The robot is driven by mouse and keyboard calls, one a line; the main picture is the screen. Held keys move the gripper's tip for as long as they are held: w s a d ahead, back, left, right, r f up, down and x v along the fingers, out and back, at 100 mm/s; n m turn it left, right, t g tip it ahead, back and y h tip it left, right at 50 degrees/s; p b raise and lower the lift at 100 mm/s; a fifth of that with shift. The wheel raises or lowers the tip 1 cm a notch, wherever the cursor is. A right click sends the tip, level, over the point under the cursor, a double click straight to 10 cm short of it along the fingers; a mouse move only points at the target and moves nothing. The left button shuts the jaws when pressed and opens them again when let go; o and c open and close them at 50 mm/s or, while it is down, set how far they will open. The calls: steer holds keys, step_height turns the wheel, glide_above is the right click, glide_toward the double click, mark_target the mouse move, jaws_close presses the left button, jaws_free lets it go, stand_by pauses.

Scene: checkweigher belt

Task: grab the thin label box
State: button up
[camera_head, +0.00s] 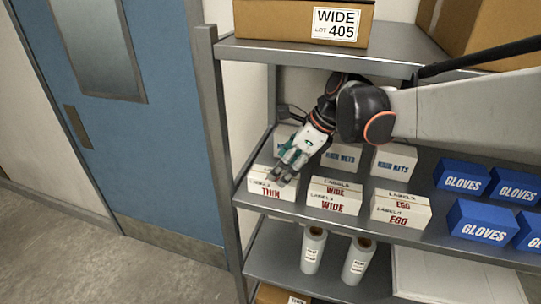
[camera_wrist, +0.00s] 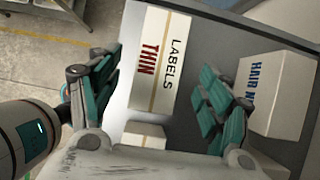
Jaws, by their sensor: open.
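The thin label box (camera_head: 272,184) is a small white carton with red "THIN" lettering, at the left front of the middle shelf. In the wrist view the same box (camera_wrist: 160,62) lies between and ahead of the fingers, its "LABELS THIN" faces showing. My gripper (camera_head: 287,168) is over the box in the head view and hides part of its top. In the wrist view my gripper (camera_wrist: 158,98) is open, with teal finger pads apart and nothing between them at the tips. I cannot tell whether a finger touches the box.
Hair net boxes (camera_head: 393,160) are behind, one near my right finger in the wrist view (camera_wrist: 272,95). Blue glove boxes (camera_head: 463,177) are further right. An upper shelf (camera_head: 300,53) hangs above.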

mark_target(274, 183)
steer(key=x, duration=0.5)
steer(key=shift+w+a, duration=0.1)
steer(key=shift+a, duration=0.05)
steer(key=shift+f, duration=0.3)
stand_by(0.5)
steer(key=shift+c, duration=0.3)
steer(key=c, duration=1.3)
